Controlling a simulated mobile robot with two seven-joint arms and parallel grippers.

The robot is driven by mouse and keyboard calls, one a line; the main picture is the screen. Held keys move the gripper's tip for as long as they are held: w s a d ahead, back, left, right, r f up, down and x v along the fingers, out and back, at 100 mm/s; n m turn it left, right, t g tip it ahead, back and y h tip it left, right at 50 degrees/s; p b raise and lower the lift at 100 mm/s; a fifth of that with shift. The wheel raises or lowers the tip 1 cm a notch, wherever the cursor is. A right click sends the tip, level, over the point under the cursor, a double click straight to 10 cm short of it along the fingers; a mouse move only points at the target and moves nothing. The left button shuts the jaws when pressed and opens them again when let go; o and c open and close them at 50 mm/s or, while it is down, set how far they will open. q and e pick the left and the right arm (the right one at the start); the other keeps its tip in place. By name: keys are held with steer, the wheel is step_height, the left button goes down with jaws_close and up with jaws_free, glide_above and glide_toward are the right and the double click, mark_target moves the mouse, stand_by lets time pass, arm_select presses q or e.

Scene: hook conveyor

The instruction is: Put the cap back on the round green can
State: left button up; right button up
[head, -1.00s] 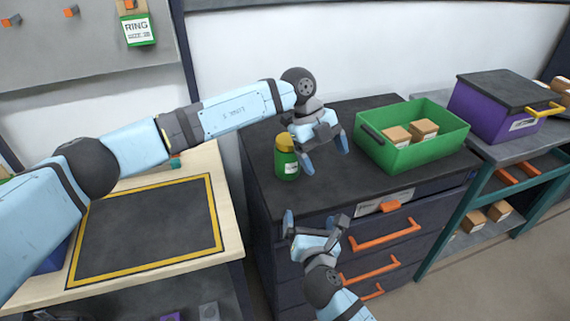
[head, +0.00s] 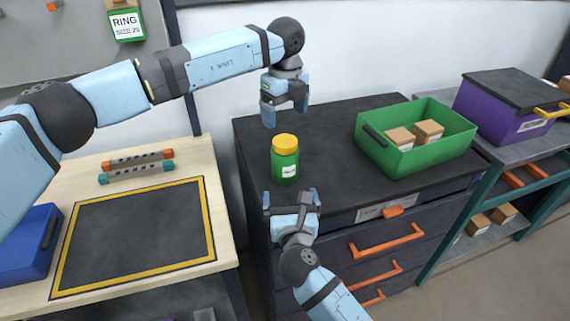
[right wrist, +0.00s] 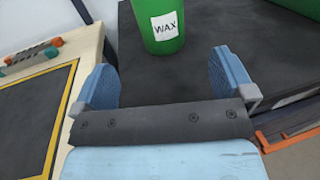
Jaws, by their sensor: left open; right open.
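The round green can (head: 285,165) stands upright on the black top of the drawer cabinet. Its yellow cap (head: 285,143) sits on top of it. In the right wrist view the can (right wrist: 160,22) shows a white WAX label, and its top is out of frame. My left gripper (head: 285,116) is open and empty, above and behind the can, pointing down. My right gripper (head: 291,198) is open and empty, just in front of the can at the cabinet's front edge. Its two fingers (right wrist: 165,80) point toward the can without touching it.
A green bin (head: 415,140) with small cardboard boxes stands right of the can. A purple crate (head: 510,105) is farther right. A wooden table (head: 225,205) with a yellow-edged dark mat, two bars and a blue bin lies left. Orange drawer handles (head: 385,240) project below.

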mark_target(285, 163)
steer(key=w, duration=0.8)
steer(key=w+a, duration=0.1)
steer(key=w, duration=0.3)
steer(key=shift+w+a, duration=0.1)
steer(key=shift+w, duration=0.25)
steer(key=c, duration=1.6)
steer(key=shift+c, duration=0.6)
arm_select(q)
steer(key=n, duration=0.4)
steer(key=shift+d+f, duration=0.1)
steer(key=n, duration=0.5)
steer(key=shift+f, duration=3.95)
